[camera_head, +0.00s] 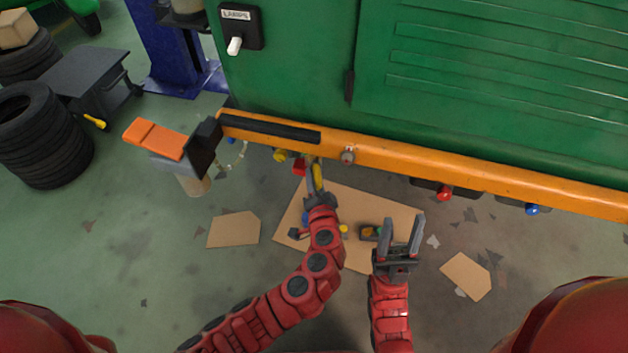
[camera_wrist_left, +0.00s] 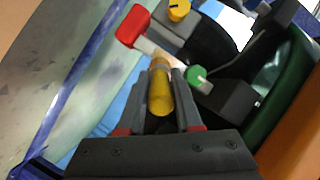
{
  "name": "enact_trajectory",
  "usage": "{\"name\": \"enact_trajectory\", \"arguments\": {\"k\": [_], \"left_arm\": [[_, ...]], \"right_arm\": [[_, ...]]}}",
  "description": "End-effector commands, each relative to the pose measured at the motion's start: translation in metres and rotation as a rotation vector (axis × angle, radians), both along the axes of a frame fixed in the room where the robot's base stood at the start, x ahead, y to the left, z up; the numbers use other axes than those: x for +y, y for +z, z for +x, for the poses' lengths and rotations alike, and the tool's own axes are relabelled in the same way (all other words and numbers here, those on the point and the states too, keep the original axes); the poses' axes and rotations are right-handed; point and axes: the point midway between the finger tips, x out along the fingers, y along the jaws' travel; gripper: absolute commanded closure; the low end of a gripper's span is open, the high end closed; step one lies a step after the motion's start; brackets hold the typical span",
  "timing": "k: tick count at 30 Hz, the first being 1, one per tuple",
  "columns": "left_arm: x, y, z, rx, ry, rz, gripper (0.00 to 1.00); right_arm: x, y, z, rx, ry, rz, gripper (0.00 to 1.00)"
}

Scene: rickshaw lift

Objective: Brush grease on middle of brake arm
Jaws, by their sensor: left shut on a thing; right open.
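My left gripper (camera_head: 318,192) is shut on the brush, whose yellow handle (camera_head: 319,176) rises toward the underside of the orange beam. In the left wrist view the brush handle (camera_wrist_left: 160,94) sits between the two fingers, and its tip points at a pale lever with a red end (camera_wrist_left: 133,25). This lever looks like the brake arm; its red end (camera_head: 299,167) also shows in the head view, just left of the brush. I cannot tell whether the bristles touch it. My right gripper (camera_head: 402,236) is open and empty, low over the cardboard.
The orange beam (camera_head: 430,174) runs below the green body (camera_head: 300,70) and carries coloured knobs. The wrist view shows yellow (camera_wrist_left: 179,9) and green (camera_wrist_left: 196,75) knobs close by. Cardboard (camera_head: 350,195) lies on the floor. Tyres (camera_head: 40,135) stand at left.

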Motion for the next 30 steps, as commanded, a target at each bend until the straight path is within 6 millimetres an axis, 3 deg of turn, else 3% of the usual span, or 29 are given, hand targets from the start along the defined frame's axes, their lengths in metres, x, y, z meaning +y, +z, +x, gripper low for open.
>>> {"name": "enact_trajectory", "arguments": {"k": [13,30], "left_arm": [[0.037,0.0,0.01,0.0,0.004,0.003,1.0],[0.036,-0.013,0.007,-0.001,0.001,0.0,1.0]], "right_arm": [[0.0,0.002,0.0,0.0,0.0,0.0,0.5],[0.0,-0.017,0.0,0.0,0.0,0.0,0.5]]}}
